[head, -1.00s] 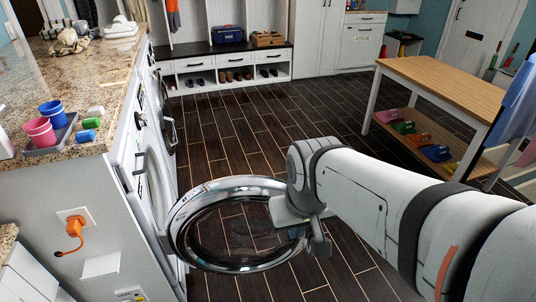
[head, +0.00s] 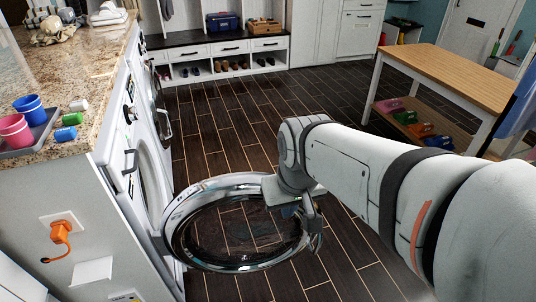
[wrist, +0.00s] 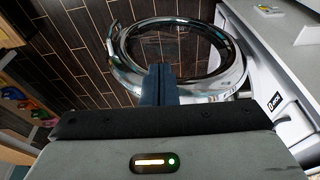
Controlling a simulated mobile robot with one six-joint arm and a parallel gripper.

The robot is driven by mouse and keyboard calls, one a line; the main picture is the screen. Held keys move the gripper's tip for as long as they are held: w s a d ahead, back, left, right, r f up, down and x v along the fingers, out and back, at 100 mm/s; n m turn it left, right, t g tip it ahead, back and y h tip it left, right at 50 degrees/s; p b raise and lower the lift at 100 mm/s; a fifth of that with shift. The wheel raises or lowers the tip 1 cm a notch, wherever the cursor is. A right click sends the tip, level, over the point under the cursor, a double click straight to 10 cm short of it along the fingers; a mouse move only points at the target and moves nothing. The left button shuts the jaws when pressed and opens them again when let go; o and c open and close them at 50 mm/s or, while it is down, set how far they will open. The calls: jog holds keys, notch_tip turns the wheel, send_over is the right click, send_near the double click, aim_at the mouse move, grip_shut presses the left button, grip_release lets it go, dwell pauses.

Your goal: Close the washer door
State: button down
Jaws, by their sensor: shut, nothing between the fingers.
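The washer door (head: 176,228) is a round chrome ring with dark clear glass, standing wide open from the white washer front (head: 128,190). Its left edge is at the washer, and its right, free edge is at my gripper (head: 314,232). The washer's round opening (head: 150,182) is partly visible, seen at a steep angle. My gripper partly hides the door's far right edge in the head view.
The granite counter (head: 95,75) above the washer holds cups on a tray (head: 38,135) and cloths. A wooden-topped table (head: 455,75) stands at right. A shoe bench (head: 215,50) is at the back. Dark tiled floor (head: 215,125) between them is clear.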

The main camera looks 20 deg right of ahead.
jog(key=w+d+f+m+t+b, duration=0.1)
jog(key=w+d+f+b, duration=0.2)
jog(key=f+b, duration=0.4)
jog(key=w+d+f+b, duration=0.3)
jog(key=f+b, duration=0.3)
jog(key=b, duration=1.7)
send_over(299, 218)
jog(key=s, duration=0.2)
notch_tip(299, 218, down, 17)
jog(key=shift+s+f+m+t+h, duration=0.2)
jog(key=shift+m+t+h, duration=0.1)
jog(key=shift+t, duration=0.1)
jog(key=shift+w, duration=0.1)
